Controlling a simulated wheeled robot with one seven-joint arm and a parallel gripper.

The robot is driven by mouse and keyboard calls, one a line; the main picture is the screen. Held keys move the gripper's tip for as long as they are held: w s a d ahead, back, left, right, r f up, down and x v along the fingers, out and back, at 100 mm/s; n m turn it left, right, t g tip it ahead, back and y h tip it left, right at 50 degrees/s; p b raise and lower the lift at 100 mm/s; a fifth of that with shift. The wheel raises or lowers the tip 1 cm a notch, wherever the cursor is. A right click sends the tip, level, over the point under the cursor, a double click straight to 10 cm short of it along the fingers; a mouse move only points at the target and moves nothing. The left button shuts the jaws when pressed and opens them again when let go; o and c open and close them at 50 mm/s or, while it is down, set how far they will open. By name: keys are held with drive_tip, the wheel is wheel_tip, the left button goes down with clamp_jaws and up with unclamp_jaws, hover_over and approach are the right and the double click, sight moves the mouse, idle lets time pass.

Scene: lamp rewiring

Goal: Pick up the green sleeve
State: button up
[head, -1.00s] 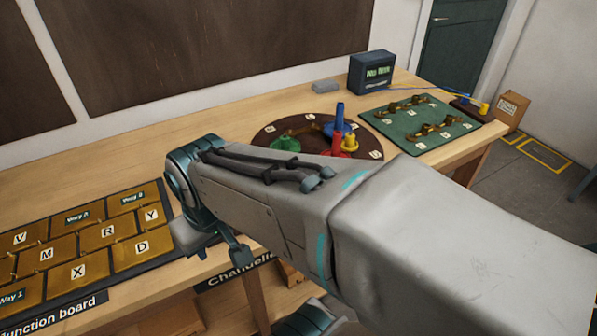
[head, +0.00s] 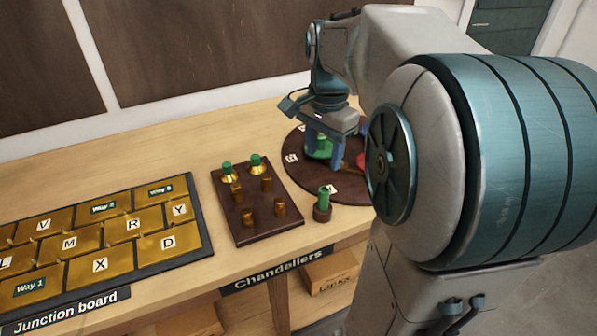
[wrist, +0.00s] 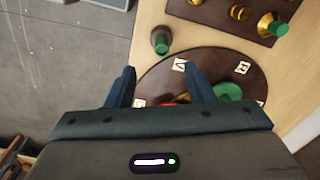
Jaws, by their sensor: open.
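Several green pieces are in view and I cannot tell which is the green sleeve. A wide-based green piece (head: 320,149) sits on the round dark board, partly hidden by my gripper; it also shows in the wrist view (wrist: 229,91). A narrow green cylinder (head: 325,193) stands upright in a small brown cup in front of that board, and in the wrist view (wrist: 161,38). My gripper (head: 324,152) is open, above the round board; between its fingers (wrist: 160,88) I see no held object. In the wrist view the wide green piece is just right of the right finger.
A brown block (head: 262,228) with brass posts, two green-topped, stands left of the round board (head: 299,176). The junction board (head: 205,250) lies farther left. Red and yellow pieces show near my fingers in the wrist view. My arm hides the bench's right side.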

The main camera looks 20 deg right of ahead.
sight(324, 190)
drive_tip(key=shift+m, duration=0.5)
drive_tip(key=f, duration=0.5)
drive_tip(key=d+f, duration=0.1)
drive_tip(key=f, duration=0.2)
drive_tip(key=shift+w, duration=0.35)
drive_tip(key=shift+w+d+f, duration=0.1)
drive_tip(key=shift+f, duration=1.35)
drive_tip(key=shift+w+d+f, duration=0.1)
drive_tip(key=shift+f, duration=1.3)
drive_tip(key=c, duration=1)
